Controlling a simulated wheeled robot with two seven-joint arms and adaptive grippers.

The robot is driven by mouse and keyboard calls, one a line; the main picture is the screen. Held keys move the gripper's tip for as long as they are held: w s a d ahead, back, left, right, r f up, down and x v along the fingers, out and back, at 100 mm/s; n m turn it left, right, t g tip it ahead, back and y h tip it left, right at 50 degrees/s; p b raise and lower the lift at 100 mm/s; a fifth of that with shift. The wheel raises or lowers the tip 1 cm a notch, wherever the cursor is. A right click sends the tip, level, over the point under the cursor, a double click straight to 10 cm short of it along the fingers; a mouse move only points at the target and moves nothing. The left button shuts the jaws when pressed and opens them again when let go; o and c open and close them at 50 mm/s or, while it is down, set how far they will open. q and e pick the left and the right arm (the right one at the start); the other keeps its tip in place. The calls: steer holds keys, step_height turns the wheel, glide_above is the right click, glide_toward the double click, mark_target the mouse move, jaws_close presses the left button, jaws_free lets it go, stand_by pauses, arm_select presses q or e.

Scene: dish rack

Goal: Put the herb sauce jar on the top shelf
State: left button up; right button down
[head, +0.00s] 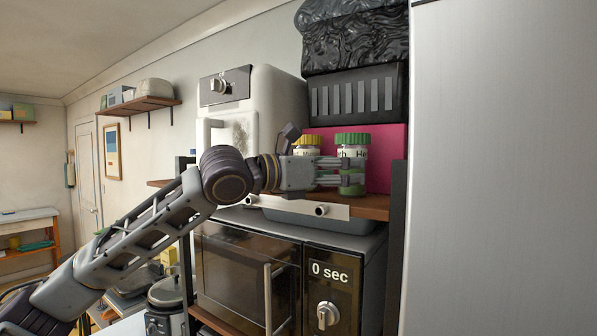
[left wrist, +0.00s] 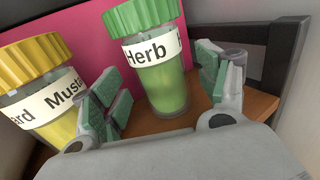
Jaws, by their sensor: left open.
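The herb sauce jar (head: 353,146) has a green lid, a white label and green contents. It stands upright on the wooden top shelf (head: 373,205), in front of a pink box. It also shows in the left wrist view (left wrist: 163,79), between my finger pads. My left gripper (head: 338,171) is open, with its fingers on either side of the jar's lower part. I cannot tell if a pad touches it. A mustard jar (left wrist: 50,100) with a yellow lid stands to the left of the herb jar. My right gripper is not in view.
The pink box (head: 387,158) stands behind the jars, with a black slotted crate (head: 358,95) on it. A white appliance (head: 253,110) stands to the left on the shelf. A microwave (head: 245,270) sits below. A large grey panel (head: 505,170) bounds the right side.

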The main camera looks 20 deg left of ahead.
arm_select(q)
steer(key=v, duration=1.1)
stand_by(0.5)
stand_by(0.5)
jaws_close()
stand_by(0.3)
stand_by(1.3)
